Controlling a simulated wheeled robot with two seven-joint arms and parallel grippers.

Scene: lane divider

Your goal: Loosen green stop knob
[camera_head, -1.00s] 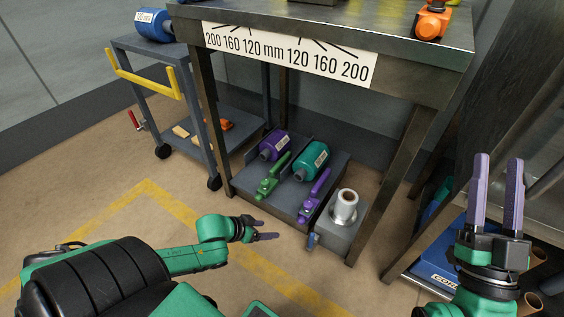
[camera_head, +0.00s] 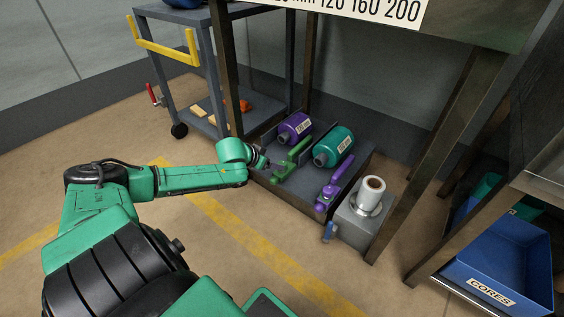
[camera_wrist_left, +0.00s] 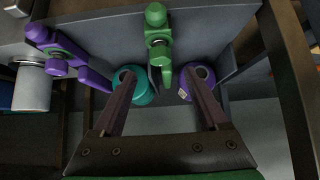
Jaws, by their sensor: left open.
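The green stop with its knob (camera_head: 290,162) sits on the low grey shelf, in front of the gap between a purple roll and a teal roll. In the left wrist view the green stop (camera_wrist_left: 158,40) is at top centre, with rounded knob-like ends. My left gripper (camera_head: 268,165) is beside the green stop in the head view, its jaws partly hidden. In the left wrist view its two fingers (camera_wrist_left: 160,82) are spread apart, with nothing held between them. My right gripper is out of view.
A purple stop (camera_head: 330,189) stands right of the green one, by the teal roll (camera_head: 335,147). The purple roll (camera_head: 295,128) is behind. A grey block with a white spool (camera_head: 371,190) is at the right. Table legs flank the shelf; a blue bin (camera_head: 500,262) is far right.

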